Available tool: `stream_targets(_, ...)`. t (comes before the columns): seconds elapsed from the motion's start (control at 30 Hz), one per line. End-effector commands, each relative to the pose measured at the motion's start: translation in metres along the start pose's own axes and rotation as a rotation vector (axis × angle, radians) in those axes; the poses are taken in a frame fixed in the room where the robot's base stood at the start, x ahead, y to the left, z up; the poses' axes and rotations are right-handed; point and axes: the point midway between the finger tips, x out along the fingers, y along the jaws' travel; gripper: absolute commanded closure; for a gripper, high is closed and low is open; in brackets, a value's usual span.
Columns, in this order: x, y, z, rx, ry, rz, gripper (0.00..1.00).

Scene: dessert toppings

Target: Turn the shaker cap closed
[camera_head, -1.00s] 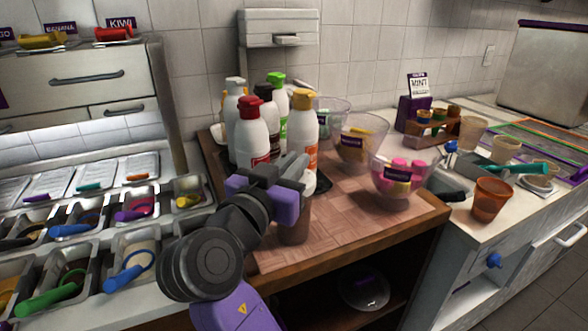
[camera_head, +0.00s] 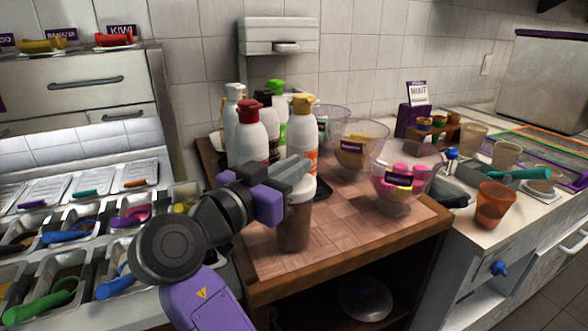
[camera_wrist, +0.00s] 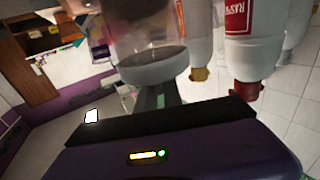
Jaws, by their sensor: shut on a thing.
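The shaker (camera_head: 294,228) is a clear cup with brown contents, standing upright near the front of the wooden counter top. Its white cap (camera_head: 302,190) is on top, partly hidden behind my fingers. My gripper (camera_head: 292,171) comes in from the left at cap height and is shut on the cap. In the wrist view, which is upside down, the cap (camera_wrist: 152,70) hangs below the clear shaker body (camera_wrist: 145,28), right by my dark finger. The exact finger contact is hidden.
Sauce bottles with red (camera_head: 250,110), yellow (camera_head: 303,104) and green caps stand close behind my gripper. Bowls of toppings (camera_head: 402,180) stand to the right. Topping pans (camera_head: 120,245) lie to the left. The wooden top (camera_head: 345,240) right of the shaker is clear.

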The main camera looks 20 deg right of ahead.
Motion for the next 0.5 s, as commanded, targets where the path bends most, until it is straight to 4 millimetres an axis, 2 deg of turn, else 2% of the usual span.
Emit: stream_targets(0.5,0.0013,0.0008,0.0042,-0.005,-0.007,0.053,1.00)
